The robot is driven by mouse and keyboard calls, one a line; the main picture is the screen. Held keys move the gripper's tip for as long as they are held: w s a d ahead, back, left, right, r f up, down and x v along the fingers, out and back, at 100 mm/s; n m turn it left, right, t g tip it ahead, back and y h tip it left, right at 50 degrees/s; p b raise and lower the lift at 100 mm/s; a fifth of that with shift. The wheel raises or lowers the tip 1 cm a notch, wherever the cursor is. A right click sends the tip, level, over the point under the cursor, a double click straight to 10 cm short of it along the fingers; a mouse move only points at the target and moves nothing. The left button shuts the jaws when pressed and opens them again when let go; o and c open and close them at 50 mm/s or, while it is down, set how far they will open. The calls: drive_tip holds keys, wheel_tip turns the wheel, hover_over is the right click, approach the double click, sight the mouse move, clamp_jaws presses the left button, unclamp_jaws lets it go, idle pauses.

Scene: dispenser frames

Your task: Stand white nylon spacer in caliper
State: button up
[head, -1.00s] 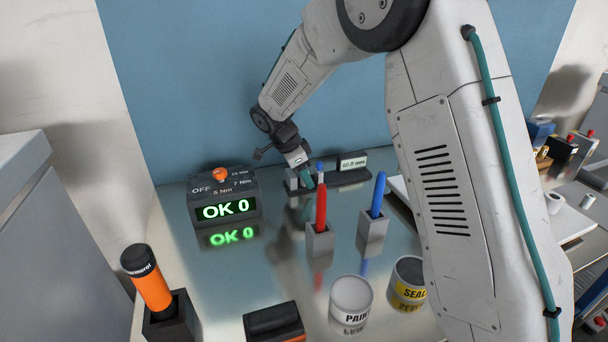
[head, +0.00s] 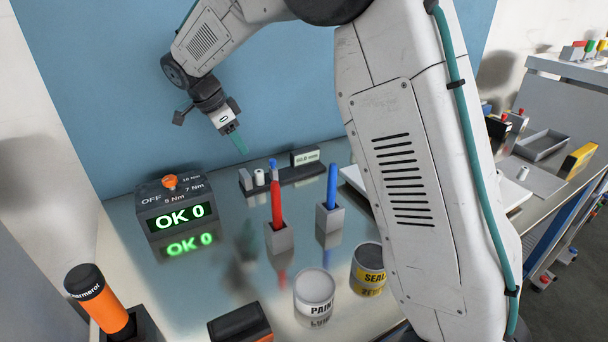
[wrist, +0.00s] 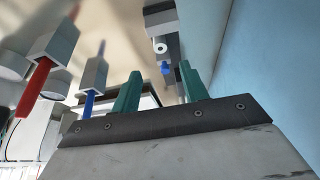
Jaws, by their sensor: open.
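The white nylon spacer (head: 260,177) stands upright in the gap of the dark caliper (head: 290,176), beside its grey left jaw. The caliper's display (head: 305,157) reads about 60.0 mm. In the wrist view the spacer (wrist: 160,47) shows as a white ring-ended cylinder at the caliper (wrist: 162,20), close to a small blue part. My gripper (head: 240,146) is above and slightly left of the spacer, apart from it. Its teal fingers are apart and empty in the wrist view (wrist: 160,72).
Red (head: 277,195) and blue (head: 332,186) pens stand in grey holders in front of the caliper. An OK 0 torque box (head: 175,208) is at left. Paint (head: 314,291) and seal (head: 368,268) cans stand in front. A blue wall (head: 110,90) rises close behind.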

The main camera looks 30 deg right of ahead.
drive_tip(key=s+d+r+n+y, duration=0.1)
drive_tip(key=s+d+r+n, duration=0.25)
drive_tip(key=s, duration=0.65)
drive_tip(key=s+d+r+n+y, duration=0.1)
drive_tip(key=s+d+r+n, duration=0.3)
drive_tip(key=s, duration=0.6)
drive_tip(key=s+f+n+y, duration=0.1)
drive_tip(key=s+n, duration=0.4)
drive_tip(key=s, duration=0.5)
drive_tip(key=s+f+n+t+y, duration=0.1)
drive_tip(key=s+n, duration=0.4)
drive_tip(key=s, duration=0.5)
drive_tip(key=shift+f, duration=0.85)
